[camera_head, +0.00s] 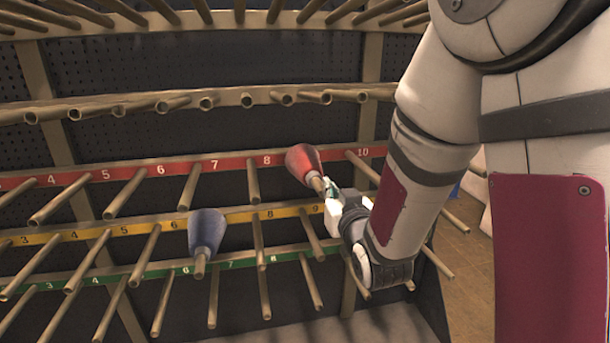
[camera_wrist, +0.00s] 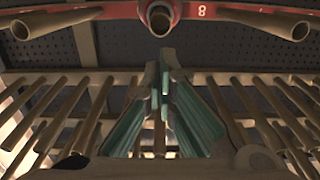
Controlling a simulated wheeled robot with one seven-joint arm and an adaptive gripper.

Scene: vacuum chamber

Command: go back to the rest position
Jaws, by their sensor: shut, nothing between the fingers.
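My gripper (camera_head: 331,188) is shut and empty, with teal fingertips just below and right of the red cone-shaped piece (camera_head: 301,160). The red piece sits on a peg of the red-labelled row, between labels 8 and 10, and the peg's end sticks out of it. In the wrist view my closed fingers (camera_wrist: 163,82) point up toward a peg end with red around it. I cannot tell from these views whether the fingertips touch the piece or peg.
A blue cone-shaped piece (camera_head: 206,230) sits on a peg lower left. Open floor (camera_head: 462,255) shows at the right.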

